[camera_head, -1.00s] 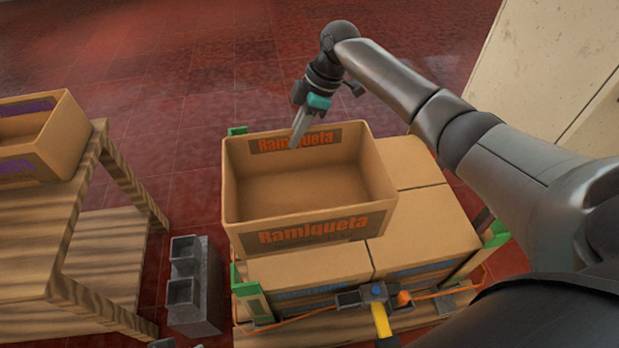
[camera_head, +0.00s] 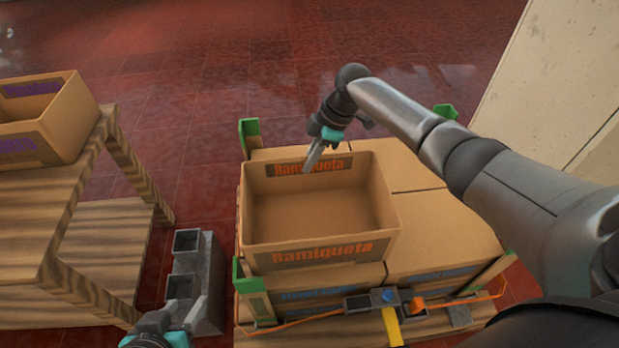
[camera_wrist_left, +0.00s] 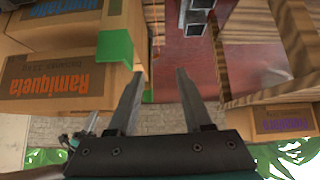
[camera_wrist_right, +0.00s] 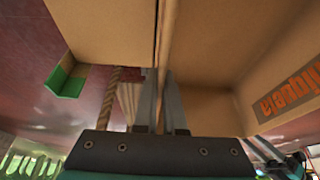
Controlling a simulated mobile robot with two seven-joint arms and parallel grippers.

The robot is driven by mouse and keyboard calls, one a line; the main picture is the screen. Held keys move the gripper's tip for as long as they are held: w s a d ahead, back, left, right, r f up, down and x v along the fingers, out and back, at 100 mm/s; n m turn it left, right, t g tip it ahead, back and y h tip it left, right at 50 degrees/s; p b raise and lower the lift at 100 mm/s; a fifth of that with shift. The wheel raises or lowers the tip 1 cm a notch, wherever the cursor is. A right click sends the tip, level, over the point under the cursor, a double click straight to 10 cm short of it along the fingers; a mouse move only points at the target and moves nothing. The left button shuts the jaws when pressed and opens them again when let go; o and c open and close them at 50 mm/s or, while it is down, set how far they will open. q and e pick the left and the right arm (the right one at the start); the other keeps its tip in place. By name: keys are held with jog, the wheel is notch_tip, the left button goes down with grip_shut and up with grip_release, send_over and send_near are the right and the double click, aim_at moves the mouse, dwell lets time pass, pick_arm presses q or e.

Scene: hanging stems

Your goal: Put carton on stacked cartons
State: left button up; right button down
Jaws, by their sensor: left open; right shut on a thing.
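An open, empty carton (camera_head: 320,257) with orange "Ramiqueta" lettering is upright over the front left of the stacked cartons (camera_head: 440,235). I cannot tell whether its base touches them. My right gripper (camera_head: 312,158) is shut on the carton's far wall. The right wrist view shows its fingers (camera_wrist_right: 161,80) pinching that wall's edge.
The stack has green corner guards (camera_head: 251,283) and an orange strap with a yellow-handled tensioner (camera_head: 390,320). Grey blocks (camera_head: 196,275) stand on the red floor left of it. A wooden table (camera_head: 50,215) bears another carton (camera_head: 45,120). A pale panel (camera_head: 560,90) stands at right.

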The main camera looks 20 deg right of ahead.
aim_at(309, 192)
pick_arm(q)
jog(key=shift+w+d+t+h+b, duration=0.35)
jog(key=shift+w+d+t, duration=0.2)
jog(key=shift+d+t, duration=0.3)
pick_arm(e)
jog(key=shift+f, duration=0.8)
jog(key=shift+f+b, duration=0.4)
jog(key=shift+f, duration=0.3)
jog(key=shift+f+b, duration=0.45)
jog(key=shift+f, duration=0.35)
pick_arm(q)
jog(key=shift+w+d+r+t+h, duration=0.15)
jog(key=shift+d+r+t+h, duration=0.15)
jog(key=shift+d+t, duration=0.3)
jog(key=shift+w+d+r+t+h, duration=0.1)
jog(key=shift+d+r+t+h, duration=0.15)
jog(key=shift+d+t+h, duration=0.25)
jog(key=shift+w+d+r+t+h, duration=0.15)
jog(key=shift+d+r+t+h, duration=0.1)
jog(key=shift+d+t, duration=0.45)
pick_arm(e)
jog(key=shift+f, duration=0.35)
pick_arm(q)
jog(key=shift+d, duration=0.1)
